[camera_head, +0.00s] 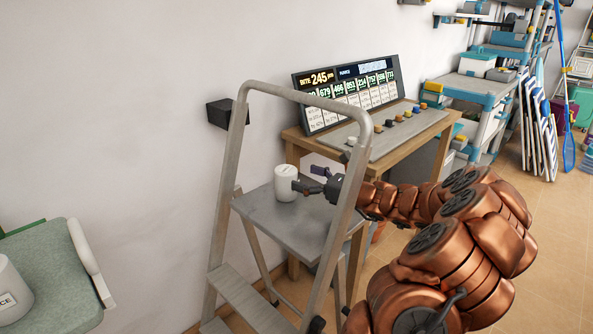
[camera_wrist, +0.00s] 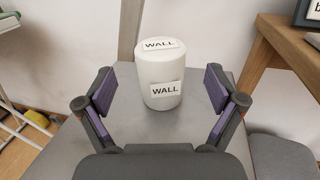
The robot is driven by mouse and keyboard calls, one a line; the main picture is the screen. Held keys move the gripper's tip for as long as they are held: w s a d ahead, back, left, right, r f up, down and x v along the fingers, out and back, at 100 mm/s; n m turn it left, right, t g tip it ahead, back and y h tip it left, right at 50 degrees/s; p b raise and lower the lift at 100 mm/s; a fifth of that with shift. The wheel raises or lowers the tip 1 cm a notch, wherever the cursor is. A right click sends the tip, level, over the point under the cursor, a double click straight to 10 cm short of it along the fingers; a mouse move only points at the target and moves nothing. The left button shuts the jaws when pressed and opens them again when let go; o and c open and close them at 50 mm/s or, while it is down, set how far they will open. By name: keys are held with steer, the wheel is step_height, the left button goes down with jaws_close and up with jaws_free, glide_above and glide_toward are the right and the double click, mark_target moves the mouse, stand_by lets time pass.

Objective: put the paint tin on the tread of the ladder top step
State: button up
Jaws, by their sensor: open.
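A white paint tin (camera_head: 286,184) stands upright on the grey tread of the ladder top step (camera_head: 270,214). In the wrist view the tin (camera_wrist: 160,72) shows labels reading "WALL" on its lid and side, and the tread (camera_wrist: 130,122) lies under it. My gripper (camera_head: 309,180) is just to the right of the tin in the head view. In the wrist view my gripper (camera_wrist: 160,92) is open, with a purple-padded finger on each side and clear gaps to the tin, which stands between and slightly beyond the fingertips.
The ladder's metal rail (camera_head: 300,95) arches over the step. A wooden table (camera_head: 413,136) with a display board (camera_head: 350,90) stands behind. Another white tin (camera_head: 10,290) sits on a grey-green surface (camera_head: 60,265) at left. Shelving (camera_head: 480,85) stands at the back right.

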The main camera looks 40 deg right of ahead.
steer(key=v, duration=0.6)
steer(key=shift+p, duration=0.3)
